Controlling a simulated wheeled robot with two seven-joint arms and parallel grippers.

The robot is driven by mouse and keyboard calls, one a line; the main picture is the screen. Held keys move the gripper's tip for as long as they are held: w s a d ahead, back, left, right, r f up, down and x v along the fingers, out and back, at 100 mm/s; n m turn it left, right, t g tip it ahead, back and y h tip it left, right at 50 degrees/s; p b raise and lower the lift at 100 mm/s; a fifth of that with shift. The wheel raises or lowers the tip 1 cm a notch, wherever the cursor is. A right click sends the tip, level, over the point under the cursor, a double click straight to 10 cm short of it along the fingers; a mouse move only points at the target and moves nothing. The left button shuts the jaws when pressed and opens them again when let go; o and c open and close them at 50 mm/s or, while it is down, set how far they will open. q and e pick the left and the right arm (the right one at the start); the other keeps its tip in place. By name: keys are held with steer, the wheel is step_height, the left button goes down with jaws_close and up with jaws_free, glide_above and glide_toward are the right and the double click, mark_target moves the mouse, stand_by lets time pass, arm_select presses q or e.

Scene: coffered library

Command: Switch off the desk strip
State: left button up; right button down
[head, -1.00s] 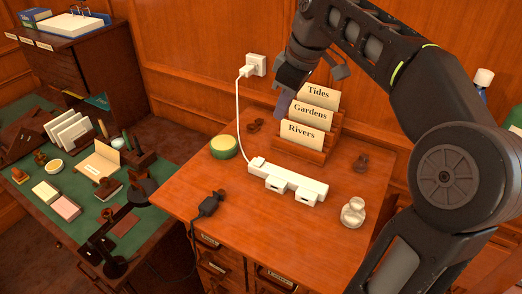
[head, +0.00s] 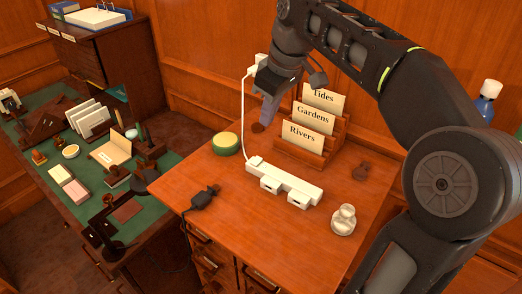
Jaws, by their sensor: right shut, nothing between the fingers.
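The white desk strip (head: 300,185) lies on the wooden desk top, slanting from upper left to lower right. Two white plugs or adapters sit along its front side. Its white cord rises from the left end to the wall outlet (head: 262,62). A switch on the strip is too small to make out. My right gripper (head: 266,116) is shut and empty, pointing down. In the picture it is above the strip's left end, apart from it, and left of the card holder. It partly hides the outlet. My left gripper is out of view.
A wooden holder (head: 312,155) with cards marked Tides, Gardens and Rivers stands behind the strip.

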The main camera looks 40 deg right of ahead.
mark_target(259, 158)
steer(key=x, duration=0.8)
steer(key=s+p+x, duration=0.1)
steer(key=x, duration=0.3)
steer(key=shift+d+f, duration=0.35)
steer(key=shift+f, duration=0.25)
